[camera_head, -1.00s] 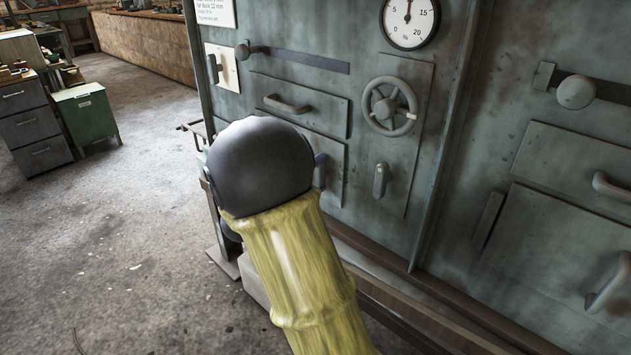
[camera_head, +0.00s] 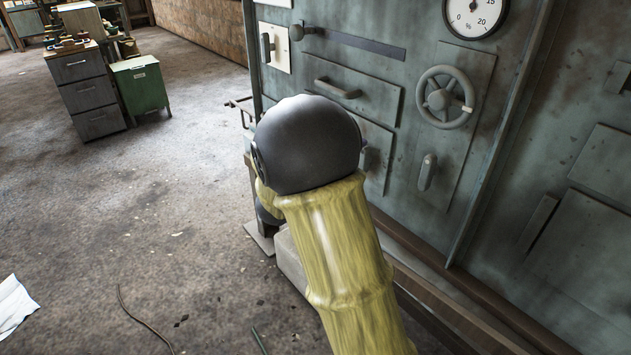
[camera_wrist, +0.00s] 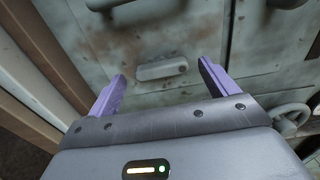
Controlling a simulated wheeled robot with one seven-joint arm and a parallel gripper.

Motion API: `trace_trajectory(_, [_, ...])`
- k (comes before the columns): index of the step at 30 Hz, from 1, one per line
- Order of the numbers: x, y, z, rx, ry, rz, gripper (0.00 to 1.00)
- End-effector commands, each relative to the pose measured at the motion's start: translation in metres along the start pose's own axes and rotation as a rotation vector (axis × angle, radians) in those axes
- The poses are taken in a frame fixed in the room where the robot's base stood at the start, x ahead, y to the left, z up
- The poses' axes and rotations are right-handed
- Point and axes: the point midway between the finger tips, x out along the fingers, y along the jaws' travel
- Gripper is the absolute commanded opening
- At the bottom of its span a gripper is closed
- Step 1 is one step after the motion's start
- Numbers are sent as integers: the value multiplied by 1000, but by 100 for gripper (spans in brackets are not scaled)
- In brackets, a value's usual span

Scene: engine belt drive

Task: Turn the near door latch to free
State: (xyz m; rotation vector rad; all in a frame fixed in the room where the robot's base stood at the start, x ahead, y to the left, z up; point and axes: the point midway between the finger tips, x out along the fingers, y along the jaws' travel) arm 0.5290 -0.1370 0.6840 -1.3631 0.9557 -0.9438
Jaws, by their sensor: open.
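The latch (camera_wrist: 162,70) is a pale grey rounded bar on a rust-stained door panel. In the wrist view it lies lengthwise across the gap, just beyond and between the fingertips, with no contact visible. My gripper (camera_wrist: 162,68) is open, with its two purple fingers spread and nothing between them. In the head view my arm hides the gripper and most of the lower left door (camera_head: 376,140); a sliver of the latch (camera_head: 365,160) shows beside the arm.
A handwheel (camera_head: 444,97) and another small upright lever (camera_head: 427,172) sit right of the door. A drawer handle (camera_head: 338,88) is above it. A ledge (camera_head: 450,290) runs along the cabinet's foot. Open floor lies left, with a green cabinet (camera_head: 140,86) farther back.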

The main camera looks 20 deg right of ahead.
Motion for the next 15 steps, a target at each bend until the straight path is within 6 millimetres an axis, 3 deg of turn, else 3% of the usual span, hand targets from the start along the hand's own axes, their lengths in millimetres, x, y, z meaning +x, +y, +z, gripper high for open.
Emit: trace_trajectory(15, [-103, -3, 0, -4, -5, 0, 85])
